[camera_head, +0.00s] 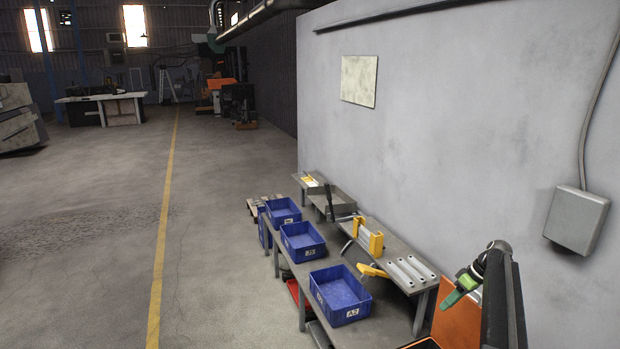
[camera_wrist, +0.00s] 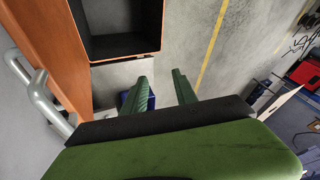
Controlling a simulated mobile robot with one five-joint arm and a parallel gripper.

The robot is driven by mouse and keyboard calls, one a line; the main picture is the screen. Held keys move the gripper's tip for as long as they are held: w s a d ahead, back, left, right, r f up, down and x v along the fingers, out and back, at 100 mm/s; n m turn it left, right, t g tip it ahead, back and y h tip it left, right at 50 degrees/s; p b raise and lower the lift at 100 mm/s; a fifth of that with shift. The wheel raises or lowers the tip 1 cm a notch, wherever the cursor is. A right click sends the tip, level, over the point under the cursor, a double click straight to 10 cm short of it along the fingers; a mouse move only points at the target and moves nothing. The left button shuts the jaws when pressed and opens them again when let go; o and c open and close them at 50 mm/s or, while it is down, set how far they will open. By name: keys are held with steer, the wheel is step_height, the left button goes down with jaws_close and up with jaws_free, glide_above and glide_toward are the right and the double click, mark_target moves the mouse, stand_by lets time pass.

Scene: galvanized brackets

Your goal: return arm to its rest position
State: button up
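My gripper (camera_head: 461,287) is at the lower right of the head view, raised beside the orange panel and my dark arm links. In the wrist view its two green fingers (camera_wrist: 160,80) stand apart, with floor showing between them. The gripper is open and nothing is held between the fingers. Part of a small blue thing shows behind the left finger, too hidden to identify.
A grey bench (camera_head: 385,240) stands along the pale wall (camera_head: 450,120), left of my gripper. It carries several grey bars and yellow items. Blue bins (camera_head: 341,312) line its front. A grey wall box (camera_head: 576,219) hangs at right. The floor (camera_head: 90,260) at left is clear.

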steer(key=s+a+f+n+g+h, duration=0.1)
steer(key=s+a, duration=0.2)
steer(key=a, duration=0.7)
steer(key=s+a+f, duration=0.1)
steer(key=s+a, duration=0.1)
steer(key=a, duration=0.8)
steer(key=s+a+f+n+g+h, duration=0.1)
steer(key=s+a, duration=0.2)
steer(key=a, duration=0.7)
steer(key=s+a+m+h, duration=0.3)
steer(key=s+m, duration=0.5)
steer(key=s, duration=0.5)
steer(key=shift+a+f+b, duration=0.35)
steer(key=shift+a+b, duration=0.1)
steer(key=shift+a, duration=0.25)
